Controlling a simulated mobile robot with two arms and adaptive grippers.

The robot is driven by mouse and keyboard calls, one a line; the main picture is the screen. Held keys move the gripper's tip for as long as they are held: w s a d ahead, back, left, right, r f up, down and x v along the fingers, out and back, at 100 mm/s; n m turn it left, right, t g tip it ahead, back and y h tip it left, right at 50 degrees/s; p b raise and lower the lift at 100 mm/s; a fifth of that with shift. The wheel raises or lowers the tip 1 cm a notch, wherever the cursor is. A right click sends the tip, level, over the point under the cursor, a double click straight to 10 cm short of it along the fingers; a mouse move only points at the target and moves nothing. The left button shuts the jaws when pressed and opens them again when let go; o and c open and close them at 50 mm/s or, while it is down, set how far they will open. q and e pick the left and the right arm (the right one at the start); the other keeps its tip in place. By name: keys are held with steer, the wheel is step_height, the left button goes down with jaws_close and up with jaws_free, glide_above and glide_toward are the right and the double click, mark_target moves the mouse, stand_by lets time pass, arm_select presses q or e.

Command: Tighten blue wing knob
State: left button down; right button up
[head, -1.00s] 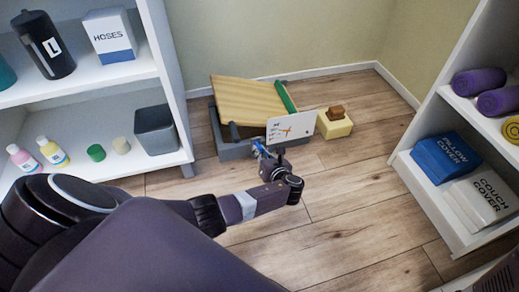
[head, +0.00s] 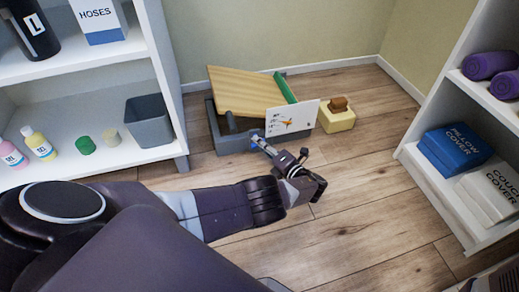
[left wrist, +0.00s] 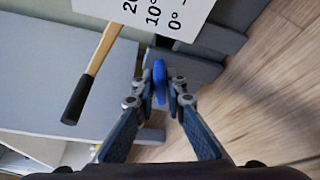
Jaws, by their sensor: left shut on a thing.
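The blue wing knob (left wrist: 160,82) sits between the two fingers of my left gripper (left wrist: 160,88) in the left wrist view, and the fingers are shut on it. In the head view the left gripper (head: 262,146) reaches the front of a grey-based device with a tilted wooden board (head: 245,90), just below the white angle card (head: 292,118). The knob shows there only as a small blue patch beside the fingertips. The card's printed angles show in the left wrist view (left wrist: 150,12). My right gripper is not in view.
A yellow box with a brown block (head: 338,117) stands right of the device. A white shelf with bottles and a grey bin (head: 149,122) is at left. Another white shelf (head: 437,190) with covers and purple rolls is at right. Wooden floor between is clear.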

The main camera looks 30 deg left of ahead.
arm_select(q)
steer(key=shift+f+m+y+b, duration=0.3)
steer(key=shift+m+y+b, duration=0.2)
steer(key=shift+m+b, duration=0.55)
steer(key=shift+r+m+y+b, duration=0.15)
steer(key=shift+m+y+b, duration=0.15)
steer(key=shift+m+b, duration=0.5)
steer(key=c, duration=2)
jaws_free()
steer(key=shift+d, duration=0.2)
steer(key=v, duration=0.7)
